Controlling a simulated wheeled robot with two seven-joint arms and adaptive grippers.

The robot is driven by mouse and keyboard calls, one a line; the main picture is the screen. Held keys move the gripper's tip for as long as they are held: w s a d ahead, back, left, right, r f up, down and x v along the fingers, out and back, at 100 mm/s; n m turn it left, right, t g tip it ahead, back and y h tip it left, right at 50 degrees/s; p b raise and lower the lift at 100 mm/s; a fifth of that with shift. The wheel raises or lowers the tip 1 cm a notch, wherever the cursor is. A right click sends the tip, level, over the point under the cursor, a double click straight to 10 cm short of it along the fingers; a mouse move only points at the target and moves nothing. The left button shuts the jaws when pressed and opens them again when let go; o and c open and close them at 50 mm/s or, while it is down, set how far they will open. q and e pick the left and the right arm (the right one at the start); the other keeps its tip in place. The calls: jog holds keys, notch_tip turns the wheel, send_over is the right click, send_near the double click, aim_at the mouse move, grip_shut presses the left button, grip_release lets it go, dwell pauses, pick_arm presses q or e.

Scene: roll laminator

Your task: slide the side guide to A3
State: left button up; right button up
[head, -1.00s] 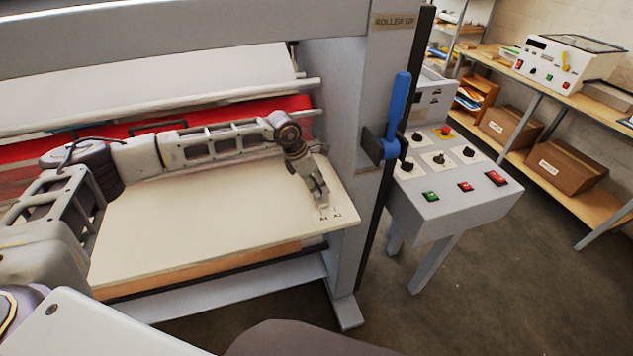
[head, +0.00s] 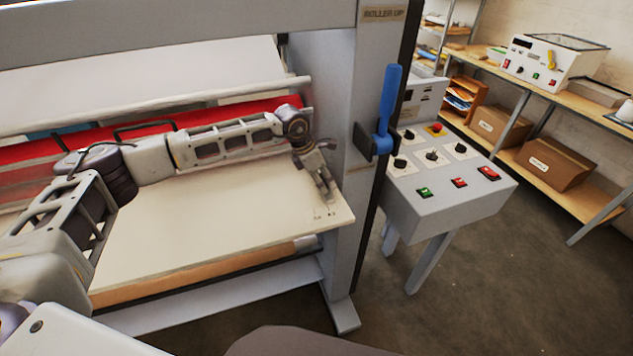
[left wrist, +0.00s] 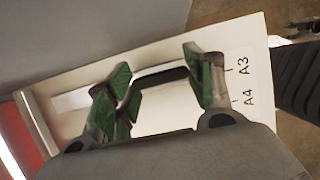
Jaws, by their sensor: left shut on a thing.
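The side guide (left wrist: 162,77) shows in the left wrist view as a dark bar between my fingers. My left gripper (left wrist: 160,88), with green finger pads, is shut on it. In the head view my left gripper (head: 327,192) reaches down to the right end of the cream feed table (head: 220,215), and it hides the guide there. The printed marks A3 (left wrist: 243,66) and A4 (left wrist: 248,98) are just right of the fingers in the left wrist view. The guide looks closer in line with A3 than A4. My right gripper is not in view.
The grey laminator post (head: 330,110) with a blue lever (head: 389,98) stands close to the right of the gripper. Red material (head: 200,118) lies behind my arm. A control console (head: 450,190) is further right, with a shelf (head: 540,175) behind it.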

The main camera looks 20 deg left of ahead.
pick_arm(q)
jog(key=shift+w+d+r, duration=0.1)
jog(key=shift+r, duration=0.05)
jog(key=o, duration=1.5)
jog(key=shift+w+d, duration=0.1)
jog(key=shift+d, duration=0.1)
jog(key=shift+c, duration=0.2)
jog(key=shift+a, duration=0.2)
jog(key=v, duration=1.1)
jog(key=shift+s+r, duration=0.25)
jog(key=shift+r, duration=0.1)
jog(key=shift+a, duration=0.15)
